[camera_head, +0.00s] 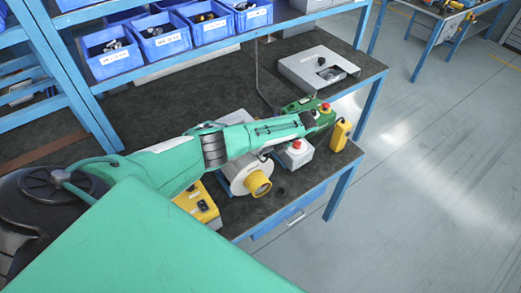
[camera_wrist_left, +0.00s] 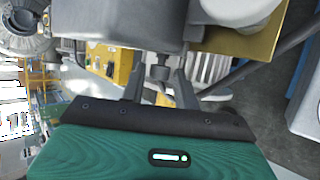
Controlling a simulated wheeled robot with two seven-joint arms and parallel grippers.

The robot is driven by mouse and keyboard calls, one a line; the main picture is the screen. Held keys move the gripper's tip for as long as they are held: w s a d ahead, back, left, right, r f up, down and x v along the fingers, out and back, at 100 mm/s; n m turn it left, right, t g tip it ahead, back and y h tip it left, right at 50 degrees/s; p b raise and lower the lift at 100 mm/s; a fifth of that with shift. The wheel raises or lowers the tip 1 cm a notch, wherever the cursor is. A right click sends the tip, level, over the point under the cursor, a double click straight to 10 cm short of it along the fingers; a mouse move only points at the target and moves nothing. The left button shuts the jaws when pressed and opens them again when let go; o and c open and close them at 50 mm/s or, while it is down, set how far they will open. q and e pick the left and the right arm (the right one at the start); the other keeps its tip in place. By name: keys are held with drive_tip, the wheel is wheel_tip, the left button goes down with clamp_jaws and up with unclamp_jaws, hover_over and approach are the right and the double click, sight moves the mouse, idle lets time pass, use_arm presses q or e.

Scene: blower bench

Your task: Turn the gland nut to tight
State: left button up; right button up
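My left arm reaches across the bench in the head view, and its gripper (camera_head: 309,119) is over the right part of the bench, with the fingertips hard to make out. In the left wrist view the two dark fingers of my left gripper (camera_wrist_left: 160,90) stand apart. A small dark round fitting (camera_wrist_left: 160,72), which looks like the gland nut, shows between them under a grey box (camera_wrist_left: 120,18). I see a gap on each side of it, and cannot tell how deep it sits between the fingers. The nut is not discernible in the head view. My right gripper is not in view.
A blower with a pale round housing and yellow outlet (camera_head: 257,184) sits below my arm. A white box with a red button (camera_head: 297,150) and a yellow block (camera_head: 340,134) stand near the gripper. A grey fixture (camera_head: 318,68) and blue bins (camera_head: 163,37) are behind.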

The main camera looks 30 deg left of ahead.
use_arm(q)
drive_tip(key=p+v, duration=0.2)
drive_tip(key=v, duration=1.1)
drive_tip(key=shift+w+d+r, duration=0.15)
drive_tip(key=shift+w+d, duration=0.05)
drive_tip(key=shift+w, duration=0.05)
